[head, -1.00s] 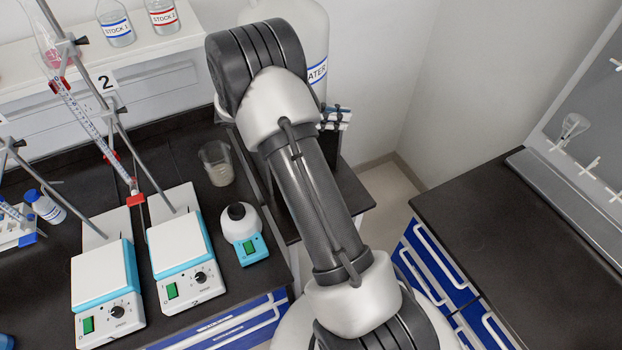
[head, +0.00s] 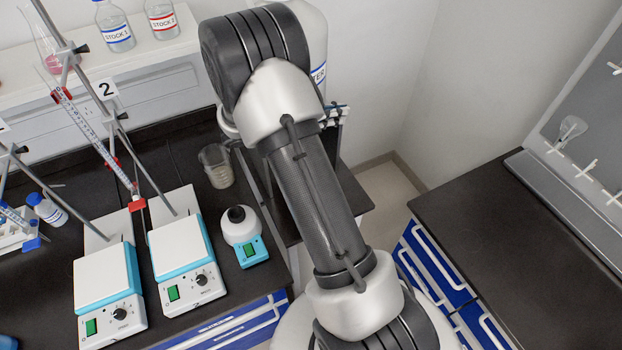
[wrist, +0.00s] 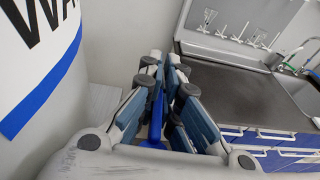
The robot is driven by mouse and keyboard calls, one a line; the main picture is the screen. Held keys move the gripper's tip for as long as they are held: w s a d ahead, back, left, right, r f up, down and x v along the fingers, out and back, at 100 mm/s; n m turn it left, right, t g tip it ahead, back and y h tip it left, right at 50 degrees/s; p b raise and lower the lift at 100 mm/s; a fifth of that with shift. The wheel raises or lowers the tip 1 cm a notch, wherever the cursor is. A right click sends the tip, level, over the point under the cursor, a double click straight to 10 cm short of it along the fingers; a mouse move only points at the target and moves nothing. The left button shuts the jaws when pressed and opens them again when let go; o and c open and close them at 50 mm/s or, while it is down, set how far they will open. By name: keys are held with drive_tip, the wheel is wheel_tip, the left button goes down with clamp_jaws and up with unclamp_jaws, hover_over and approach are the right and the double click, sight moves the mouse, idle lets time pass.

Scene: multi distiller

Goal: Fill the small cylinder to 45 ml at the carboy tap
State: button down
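The water carboy (head: 314,45) is a large white container behind my arm in the head view. In the wrist view its curved wall and blue-striped label (wrist: 40,70) fill the left side. My gripper (wrist: 165,62) is beside the carboy, with its blue-grey fingers close together at the tips. A narrow blue part (wrist: 156,115) shows between the fingers; I cannot tell what it is or whether it is gripped. In the head view the finger ends (head: 338,113) just show past my arm. I cannot make out the small cylinder or the carboy tap.
A glass beaker (head: 216,165) stands on the dark left bench near my arm. Two hotplate stirrers (head: 186,262) with burette stands and a small teal-based device (head: 241,232) are in front. The right bench top (head: 510,240) is clear, below a drying rack (head: 590,150).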

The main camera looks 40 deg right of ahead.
drive_tip(key=c, duration=1.9)
unclamp_jaws()
drive_tip(key=shift+a+f, duration=0.15)
drive_tip(key=shift+f, duration=0.05)
drive_tip(key=shift+o, duration=1)
drive_tip(key=shift+w, duration=0.1)
drive_tip(key=v, duration=1.2)
drive_tip(key=s+a+r+m+t+y+b, duration=0.2)
drive_tip(key=s+a+m+t+y, duration=0.2)
drive_tip(key=s+a+m+y, duration=0.3)
drive_tip(key=s+a+r+m+t+y+b, duration=0.2)
drive_tip(key=s+a+m+t+y, duration=0.3)
drive_tip(key=s+a, duration=0.8)
drive_tip(key=s+m+y, duration=0.2)
drive_tip(key=y, duration=0.1)
drive_tip(key=shift+s+r+m, duration=0.15)
drive_tip(key=shift+s+m, duration=0.2)
drive_tip(key=shift+m, duration=0.05)
